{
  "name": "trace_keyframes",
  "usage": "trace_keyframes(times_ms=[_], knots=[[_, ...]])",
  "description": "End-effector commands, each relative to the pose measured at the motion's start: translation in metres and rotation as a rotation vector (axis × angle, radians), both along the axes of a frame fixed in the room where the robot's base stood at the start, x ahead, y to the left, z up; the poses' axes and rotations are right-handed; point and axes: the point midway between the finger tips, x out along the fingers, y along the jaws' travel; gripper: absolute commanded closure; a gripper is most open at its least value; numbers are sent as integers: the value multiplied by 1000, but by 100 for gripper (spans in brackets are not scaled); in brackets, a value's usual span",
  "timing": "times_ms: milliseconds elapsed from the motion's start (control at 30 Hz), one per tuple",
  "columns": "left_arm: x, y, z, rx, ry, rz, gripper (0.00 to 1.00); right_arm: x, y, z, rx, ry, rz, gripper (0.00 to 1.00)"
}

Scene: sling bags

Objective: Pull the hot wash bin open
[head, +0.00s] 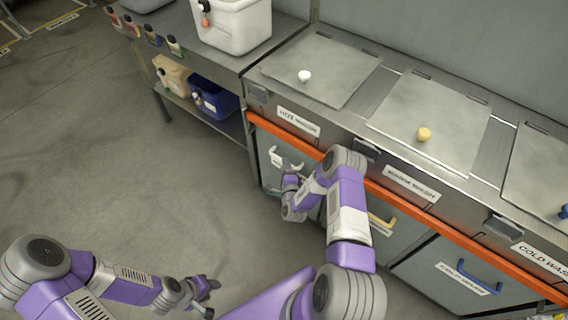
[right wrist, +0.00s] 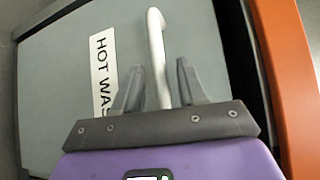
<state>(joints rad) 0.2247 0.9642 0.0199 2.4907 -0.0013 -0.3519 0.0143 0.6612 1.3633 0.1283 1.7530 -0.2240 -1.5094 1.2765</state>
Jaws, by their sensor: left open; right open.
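The hot wash bin (head: 264,165) has a grey front under the left end of the counter and looks shut. Its white bar handle (right wrist: 157,50) and "HOT WAS…" label (right wrist: 103,70) show in the right wrist view. My right gripper (right wrist: 158,85) is open, with one finger on each side of the handle; the fingers look apart from it. In the head view my right gripper (head: 287,176) is at the bin front and partly covers it. My left gripper (head: 210,288) is open and empty, low over the floor, away from the bins.
An orange rail (head: 405,197) runs along the counter's front edge above the bins. A bin with a yellow handle (head: 381,224) and one with a blue handle (head: 480,275) stand to the right. A shelf with jugs (head: 172,74) is at left. The floor at left is clear.

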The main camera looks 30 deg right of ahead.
Motion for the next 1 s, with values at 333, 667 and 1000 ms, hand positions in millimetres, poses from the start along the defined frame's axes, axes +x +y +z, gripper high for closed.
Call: trace_keyframes(times_ms=[333,667,1000], knots=[[0,0,-13,0,0,0,57,32,-12,-6,1,2,1,59],[0,0,-13,0,0,0,57,32,-12,-5,1,3,1,73],[0,0,-13,0,0,0,57,32,-12,-5,0,3,2,100]])
